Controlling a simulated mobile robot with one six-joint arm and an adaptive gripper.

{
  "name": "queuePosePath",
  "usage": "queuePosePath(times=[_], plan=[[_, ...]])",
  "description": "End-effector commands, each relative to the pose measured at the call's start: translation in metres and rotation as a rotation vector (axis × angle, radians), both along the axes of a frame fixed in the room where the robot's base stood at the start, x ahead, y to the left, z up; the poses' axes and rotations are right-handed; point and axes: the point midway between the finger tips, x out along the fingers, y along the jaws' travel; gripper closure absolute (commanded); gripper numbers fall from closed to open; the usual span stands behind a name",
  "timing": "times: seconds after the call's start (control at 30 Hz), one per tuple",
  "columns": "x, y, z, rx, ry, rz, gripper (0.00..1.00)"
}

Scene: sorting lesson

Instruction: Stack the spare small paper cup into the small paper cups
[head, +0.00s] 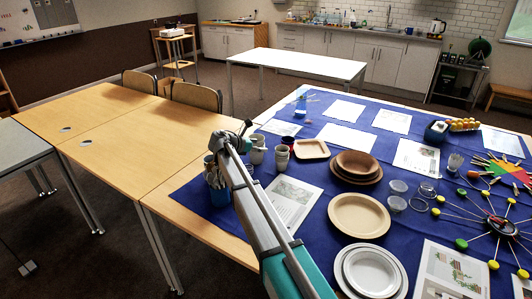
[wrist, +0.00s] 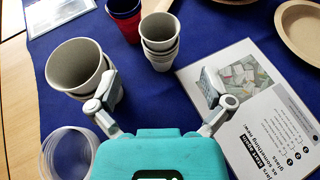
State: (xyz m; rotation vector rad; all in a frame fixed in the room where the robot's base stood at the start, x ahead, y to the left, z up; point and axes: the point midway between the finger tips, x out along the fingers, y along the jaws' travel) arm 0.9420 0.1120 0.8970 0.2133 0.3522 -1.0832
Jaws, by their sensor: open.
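A stack of small grey-white paper cups (wrist: 160,42) stands upright on the blue cloth in the wrist view, ahead of my gripper, with several rims showing. Wider-looking paper cups (wrist: 74,64) stand nearer at the left, just beyond my left finger, which partly covers them. I cannot tell which cup is the spare small one. My gripper (wrist: 161,91) is open, with bare cloth between its fingers and nothing held. In the head view, paper cups (head: 282,158) stand just right of my arm's end, and others (head: 257,155) stand close beside it.
Dark blue and red cups (wrist: 124,18) stand behind the small stack. A clear plastic cup (wrist: 68,152) is at lower left. A printed sheet (wrist: 255,110) lies at right. Wooden bowls (head: 357,165) and plates (head: 358,215) occupy the blue-covered table. The bare wooden table (head: 140,135) at left is clear.

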Motion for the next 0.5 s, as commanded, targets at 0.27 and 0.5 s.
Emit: queuePosePath(times=[0.27,0.5], plan=[[-0.009,-0.008,-0.004,0.034,-0.018,-0.022,0.0],[-0.061,-0.046,-0.027,0.241,-0.125,-0.169,0.0]])
